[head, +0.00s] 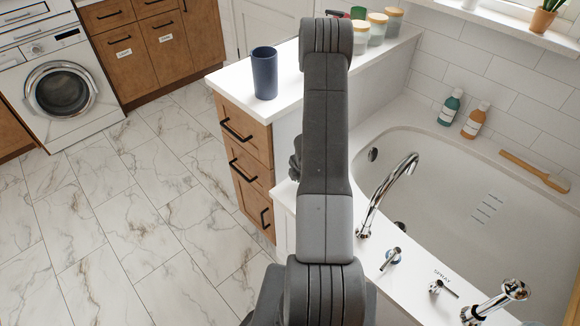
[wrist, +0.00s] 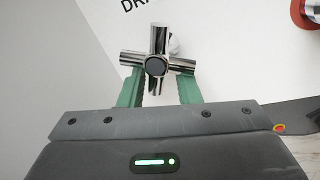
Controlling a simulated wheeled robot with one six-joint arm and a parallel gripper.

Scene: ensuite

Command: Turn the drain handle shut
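The drain handle (wrist: 157,65) is a chrome cross-shaped handle with a dark round cap, seen close in the wrist view. It stands on a white surface below a partly cut-off black label starting "DR" (wrist: 134,4). My gripper (wrist: 159,78) has its two green fingers apart, just at the handle. The fingertips lie at the left and right spokes, with the lower part of the handle between them. I cannot tell whether they touch it.
A red-ringed fitting (wrist: 306,12) is near the drain handle at upper right. In the head view, a chrome spout (head: 388,190), a blue-ringed handle (head: 392,257), a spray lever (head: 442,288) and a hand shower (head: 495,300) stand on the bathtub (head: 470,165) deck. A dark cup (head: 264,74) stands on the counter.

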